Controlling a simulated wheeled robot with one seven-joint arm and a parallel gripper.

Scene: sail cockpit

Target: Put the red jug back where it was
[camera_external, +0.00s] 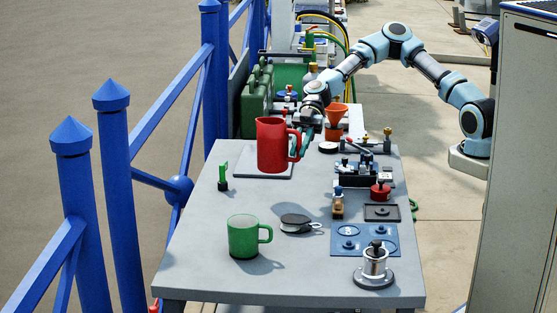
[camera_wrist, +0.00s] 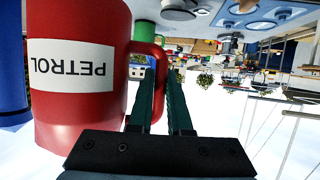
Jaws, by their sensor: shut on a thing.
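The red jug (camera_external: 272,147) is upright over a thin grey square pad (camera_external: 250,172) near the far left of the grey table. I cannot tell whether its base touches the pad. In the wrist view, which is upside down, the jug (camera_wrist: 78,95) fills the left side and bears a white PETROL label. My gripper (camera_external: 305,140) reaches in from behind, at the jug's right side. It is shut on the jug's handle, which shows red between the two dark fingers (camera_wrist: 164,72).
A green mug (camera_external: 243,237) stands at the near left of the table. A small green-topped item (camera_external: 223,177) stands left of the jug. A dark flat lidded item (camera_external: 295,222), a blue mat (camera_external: 350,240) and a metal pot (camera_external: 374,266) lie nearer. A blue railing (camera_external: 118,180) runs along the left.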

